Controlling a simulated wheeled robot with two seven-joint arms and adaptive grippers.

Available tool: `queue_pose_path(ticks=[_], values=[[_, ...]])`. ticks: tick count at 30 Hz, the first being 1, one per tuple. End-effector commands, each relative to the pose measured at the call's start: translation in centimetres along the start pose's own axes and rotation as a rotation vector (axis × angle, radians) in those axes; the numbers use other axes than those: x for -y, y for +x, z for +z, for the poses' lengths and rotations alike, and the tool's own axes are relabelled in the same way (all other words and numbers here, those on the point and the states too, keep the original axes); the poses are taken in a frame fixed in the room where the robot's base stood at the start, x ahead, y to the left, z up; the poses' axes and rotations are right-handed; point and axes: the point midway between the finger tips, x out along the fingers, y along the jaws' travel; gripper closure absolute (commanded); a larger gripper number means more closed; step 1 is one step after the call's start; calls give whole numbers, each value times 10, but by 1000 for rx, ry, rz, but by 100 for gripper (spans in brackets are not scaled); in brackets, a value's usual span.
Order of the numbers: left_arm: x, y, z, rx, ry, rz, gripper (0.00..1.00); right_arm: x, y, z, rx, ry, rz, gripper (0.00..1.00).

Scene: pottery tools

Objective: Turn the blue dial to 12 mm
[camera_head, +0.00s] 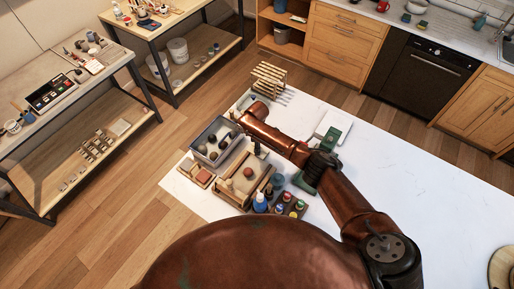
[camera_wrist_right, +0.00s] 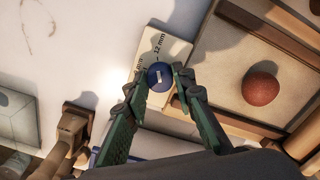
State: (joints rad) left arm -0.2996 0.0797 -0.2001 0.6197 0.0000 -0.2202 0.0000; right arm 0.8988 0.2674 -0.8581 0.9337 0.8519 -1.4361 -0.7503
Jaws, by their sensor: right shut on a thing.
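The blue dial (camera_wrist_right: 160,76) sits on a pale board (camera_wrist_right: 172,46) in the right wrist view. A short white mark runs nearly upright across its top. The label "12 mm" is printed just above the dial, and another label ending in "mm" is at its upper left. My right gripper (camera_wrist_right: 159,79) has its green fingers on both sides of the dial and is shut on it. I cannot tell exactly how the mark lines up with the 12 mm label. In the head view my copper right arm reaches over the table and I cannot make out the dial.
A wooden tray (camera_wrist_right: 228,66) with a reddish ball (camera_wrist_right: 261,89) lies close to the right of the dial. On the white table (camera_head: 400,170) stand a grey bin (camera_head: 207,130), colored bottles (camera_head: 260,203) and a wooden rack (camera_head: 268,79). The table's right part is mostly clear.

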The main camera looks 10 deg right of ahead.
Motion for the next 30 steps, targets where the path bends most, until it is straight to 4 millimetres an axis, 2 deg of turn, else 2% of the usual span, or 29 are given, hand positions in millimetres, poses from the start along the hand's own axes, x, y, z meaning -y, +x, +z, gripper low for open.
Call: queue_pose_path(ticks=[6, 7, 14, 23, 26, 30], values=[[0, 0, 0, 0, 0, 0, 100, 0, -1, -2, -4, -1, 2, 100], [0, 0, 0, 1, 0, 0, 100, 0, -1, -2, -4, -1, 2, 75], [0, 0, 1, 1, 0, 0, 100, 0, -1, -1, -2, -1, 1, 59], [2, 0, 3, 2, -1, -2, 100, 0, -2, 0, -1, -1, 1, 59], [1, 0, 2, 2, -1, -1, 100, -1, -10, 0, -2, -1, 1, 59], [1, 0, 1, 1, -1, -1, 100, -1, -34, 0, -3, -3, 3, 59]])
